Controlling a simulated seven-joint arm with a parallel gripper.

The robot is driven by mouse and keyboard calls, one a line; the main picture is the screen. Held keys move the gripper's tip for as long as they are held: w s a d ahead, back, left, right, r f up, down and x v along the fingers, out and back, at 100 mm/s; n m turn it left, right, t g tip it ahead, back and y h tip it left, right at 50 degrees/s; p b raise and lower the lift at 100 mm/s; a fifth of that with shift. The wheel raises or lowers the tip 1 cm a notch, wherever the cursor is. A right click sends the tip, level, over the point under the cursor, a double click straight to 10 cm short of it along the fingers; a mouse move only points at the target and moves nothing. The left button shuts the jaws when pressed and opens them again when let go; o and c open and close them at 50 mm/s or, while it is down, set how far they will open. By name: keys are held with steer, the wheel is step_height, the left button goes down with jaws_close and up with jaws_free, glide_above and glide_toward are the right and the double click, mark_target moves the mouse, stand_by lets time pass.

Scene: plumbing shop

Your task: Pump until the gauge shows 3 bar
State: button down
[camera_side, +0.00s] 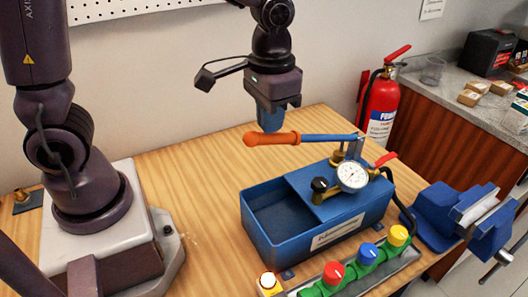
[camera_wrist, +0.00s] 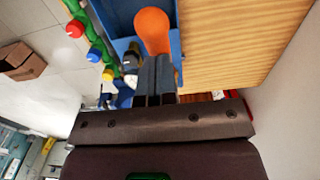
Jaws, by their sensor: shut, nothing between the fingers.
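The blue test pump (camera_side: 335,215) stands on the wooden bench, its open tank section on the left. Its lever (camera_side: 315,138) lies nearly level, with an orange grip (camera_side: 272,138) on the left end. The round white gauge (camera_side: 352,176) sits on the pump top; its needle is too small to read. My gripper (camera_side: 270,126) points down with shut fingers just above or touching the orange grip; I cannot tell which. In the wrist view the shut fingers (camera_wrist: 155,78) appear in front of the orange grip (camera_wrist: 153,30), with nothing between them.
A green manifold with red, blue and yellow knobs (camera_side: 366,254) stands in front of the pump. A blue vise (camera_side: 460,215) is at the right bench edge. A black hose (camera_side: 402,195) runs beside the pump. A fire extinguisher (camera_side: 378,105) stands behind.

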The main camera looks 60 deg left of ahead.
step_height(320, 180, down, 10)
steer(key=s+r, duration=0.1)
steer(key=s, duration=0.1)
steer(key=r, duration=0.4)
steer(key=w+r, duration=0.1)
steer(key=r, duration=0.3)
steer(key=w+r, duration=0.1)
steer(key=r, duration=0.3)
steer(key=shift+w+r, duration=0.2)
steer(key=shift+w, duration=0.05)
step_height(320, 180, down, 13)
steer(key=s, duration=0.2)
steer(key=r, duration=0.4)
steer(key=w+r, duration=0.1)
steer(key=r, duration=0.3)
steer(key=w+r, duration=0.1)
steer(key=r, duration=0.3)
steer(key=shift+r, duration=0.5)
steer(key=shift+f, duration=0.1)
